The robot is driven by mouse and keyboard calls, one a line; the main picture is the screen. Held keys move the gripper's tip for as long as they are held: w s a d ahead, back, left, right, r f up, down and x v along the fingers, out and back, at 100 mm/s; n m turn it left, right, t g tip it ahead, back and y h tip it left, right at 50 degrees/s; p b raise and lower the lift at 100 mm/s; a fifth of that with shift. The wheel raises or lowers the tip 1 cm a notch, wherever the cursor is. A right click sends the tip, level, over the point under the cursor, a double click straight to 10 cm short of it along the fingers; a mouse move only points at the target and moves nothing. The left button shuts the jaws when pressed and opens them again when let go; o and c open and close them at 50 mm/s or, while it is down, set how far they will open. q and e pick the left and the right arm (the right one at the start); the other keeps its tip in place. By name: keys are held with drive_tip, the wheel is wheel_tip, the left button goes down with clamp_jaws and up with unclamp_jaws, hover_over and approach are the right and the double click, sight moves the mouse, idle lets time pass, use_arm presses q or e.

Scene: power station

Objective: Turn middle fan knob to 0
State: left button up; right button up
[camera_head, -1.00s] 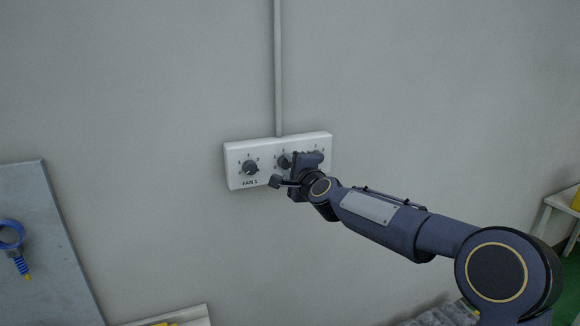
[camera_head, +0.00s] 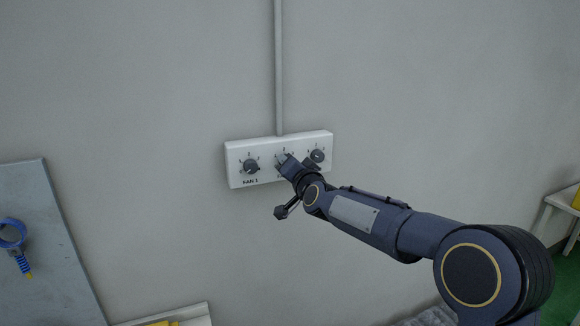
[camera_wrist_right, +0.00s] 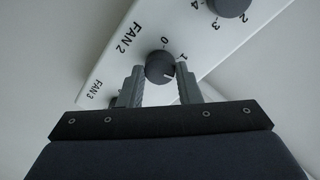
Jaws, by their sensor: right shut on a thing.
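A white wall panel (camera_head: 268,172) carries three dark round fan knobs in a row. The middle fan knob (camera_wrist_right: 160,67) sits beside the "FAN 2" label in the right wrist view. A pale mark on its face points right and slightly down, just past the printed 1; the 0 is above the knob. My right gripper (camera_wrist_right: 160,80) is shut on this knob, a finger on each side. In the head view, the right gripper (camera_head: 284,163) covers most of the knob. My left gripper is out of view.
The left knob (camera_head: 250,166), labelled FAN 1, and the right knob (camera_head: 317,155) flank the middle one closely. A conduit (camera_head: 278,70) rises from the panel. A grey board (camera_head: 45,240) with a blue ring tool (camera_head: 13,236) stands at left. The surrounding wall is bare.

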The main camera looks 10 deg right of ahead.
drive_tip(key=shift+f+n+t+b, duration=0.15)
drive_tip(key=shift+n+b, duration=1.45)
drive_tip(key=shift+n, duration=1.8)
drive_tip(key=shift+f+n+t+b, duration=0.15)
drive_tip(key=shift+n+b, duration=1.5)
drive_tip(key=shift+n, duration=1.75)
drive_tip(key=shift+n+t+b, duration=0.2)
drive_tip(key=shift+n+b, duration=1.4)
drive_tip(key=shift+n, duration=1.8)
drive_tip(key=shift+d, duration=0.1)
drive_tip(key=o, duration=1)
drive_tip(key=shift+r, duration=0.1)
